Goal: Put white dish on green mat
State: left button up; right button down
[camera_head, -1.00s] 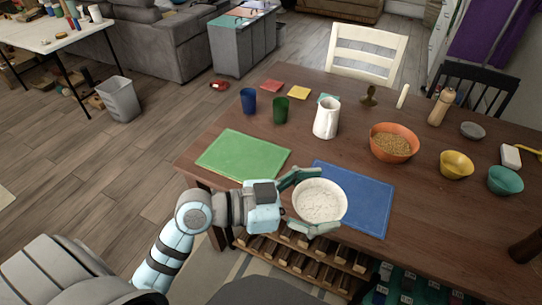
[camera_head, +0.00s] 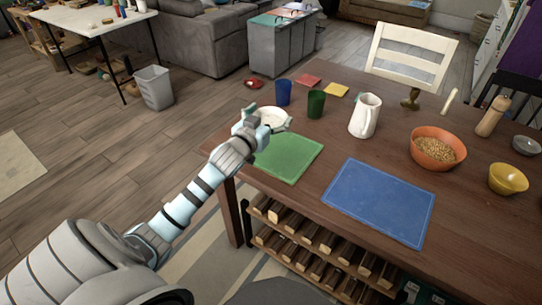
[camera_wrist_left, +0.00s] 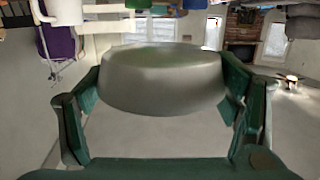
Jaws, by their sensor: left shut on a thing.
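The white dish (camera_head: 274,117) is in my left gripper (camera_head: 268,119), at the far left edge of the green mat (camera_head: 288,158) in the head view. The gripper's fingers are shut on opposite sides of the dish. The dish also shows in the left wrist view (camera_wrist_left: 162,80), between the green fingers of the left gripper (camera_wrist_left: 160,95). I cannot tell how high the dish is above the table. The gripper and dish hide the mat's far left corner. My right gripper is not in view.
The blue mat (camera_head: 380,200) lies bare on the wooden table (camera_head: 318,185). An orange bowl (camera_head: 432,150) stands farther right.

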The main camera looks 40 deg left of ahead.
aim_at(270, 161)
pick_arm(q)
notch_tip(270, 161, down, 15)
jog(key=b, duration=0.5)
jog(key=shift+d, duration=0.1)
jog(key=shift+r, duration=0.1)
jog(key=shift+c, duration=0.6)
jog(key=o, duration=1.3)
jog(key=v, duration=1.2)
